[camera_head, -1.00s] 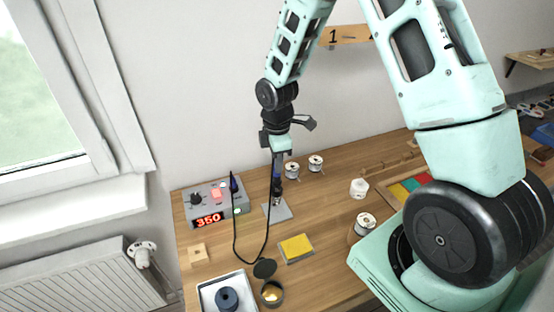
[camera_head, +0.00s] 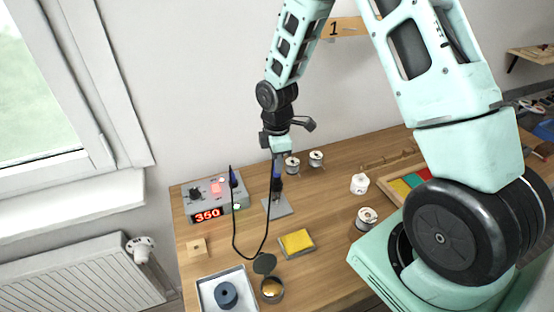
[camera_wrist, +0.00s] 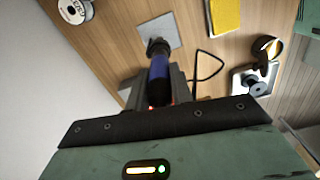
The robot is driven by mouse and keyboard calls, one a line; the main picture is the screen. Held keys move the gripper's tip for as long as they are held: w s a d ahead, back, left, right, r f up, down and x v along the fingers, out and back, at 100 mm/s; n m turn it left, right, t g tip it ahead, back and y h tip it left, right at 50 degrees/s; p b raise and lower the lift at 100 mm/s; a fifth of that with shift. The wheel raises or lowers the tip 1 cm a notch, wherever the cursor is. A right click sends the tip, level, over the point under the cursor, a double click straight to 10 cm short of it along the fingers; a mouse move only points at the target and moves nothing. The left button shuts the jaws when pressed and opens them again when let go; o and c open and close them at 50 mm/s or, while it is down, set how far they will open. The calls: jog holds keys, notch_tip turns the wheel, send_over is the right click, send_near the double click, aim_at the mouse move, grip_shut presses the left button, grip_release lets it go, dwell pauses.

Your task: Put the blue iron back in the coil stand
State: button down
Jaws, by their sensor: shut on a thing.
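My gripper (camera_head: 277,160) is shut on the blue iron, pointing down over the grey base plate of the coil stand (camera_head: 281,210). In the wrist view the iron's blue handle (camera_wrist: 159,78) sits between the fingers, and its dark lower end lies in line with the stand's plate (camera_wrist: 160,30). The iron looks roughly upright in the head view. My gripper and the iron hide much of the stand, so I cannot tell whether the tip is inside the coil or above it.
The control station (camera_head: 208,196) reads 350, left of the stand. A black cable (camera_head: 236,235) loops in front of it. A yellow sponge (camera_head: 296,242), a tin (camera_head: 272,289) and a tray (camera_head: 207,297) lie nearer. Solder spools (camera_head: 292,165) stand behind.

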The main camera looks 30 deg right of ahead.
jog(key=shift+f, duration=0.25)
jog(key=c, duration=0.7)
grip_release()
jog(key=shift+o, duration=0.2)
jog(key=shift+r+p, duration=2.9)
jog(key=shift+r, duration=0.65)
jog(key=shift+a, duration=0.1)
